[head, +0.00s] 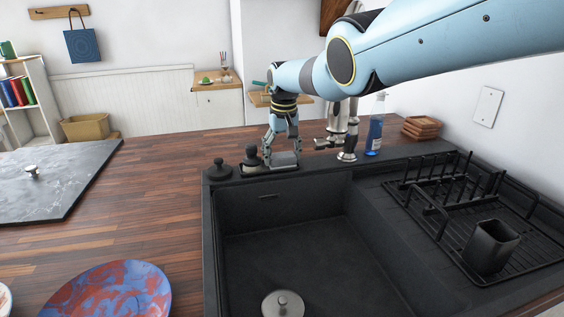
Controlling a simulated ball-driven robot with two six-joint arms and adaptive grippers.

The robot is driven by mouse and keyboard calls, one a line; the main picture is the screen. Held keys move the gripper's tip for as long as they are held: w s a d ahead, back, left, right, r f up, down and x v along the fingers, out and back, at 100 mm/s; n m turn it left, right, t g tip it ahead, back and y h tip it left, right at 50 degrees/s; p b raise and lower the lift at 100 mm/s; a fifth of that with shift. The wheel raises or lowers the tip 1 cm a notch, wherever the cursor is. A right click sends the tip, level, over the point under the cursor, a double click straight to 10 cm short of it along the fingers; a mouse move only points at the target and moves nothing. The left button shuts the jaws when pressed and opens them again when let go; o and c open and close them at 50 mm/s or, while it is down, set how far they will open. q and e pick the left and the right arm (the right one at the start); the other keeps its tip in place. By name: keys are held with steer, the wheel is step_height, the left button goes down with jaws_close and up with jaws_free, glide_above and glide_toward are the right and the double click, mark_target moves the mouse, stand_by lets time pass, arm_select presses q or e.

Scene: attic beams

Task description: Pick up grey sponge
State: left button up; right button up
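The grey sponge (285,160) sits at the back rim of the dark sink, just right of a dark bottle. My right gripper (282,157) reaches down over it from the upper right, pointing downward. Its fingers are spread apart, one on each side of the sponge. I cannot tell whether they press on it or only straddle it. The sponge's upper part is partly hidden by the fingers. My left gripper is not in view.
The black sink (280,240) has a stopper (283,304) on its floor. A dark bottle (251,158), a black knob (219,169), the faucet (347,135) and a blue spray bottle (375,128) crowd the back rim. A dish rack (470,215) stands right.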

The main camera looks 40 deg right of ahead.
mark_target(282, 155)
steer(key=shift+c, duration=0.2)
step_height(282, 155, up, 10)
steer(key=p, duration=0.9)
steer(key=shift+p, duration=0.35)
steer(key=o, duration=0.4)
steer(key=c, duration=0.5)
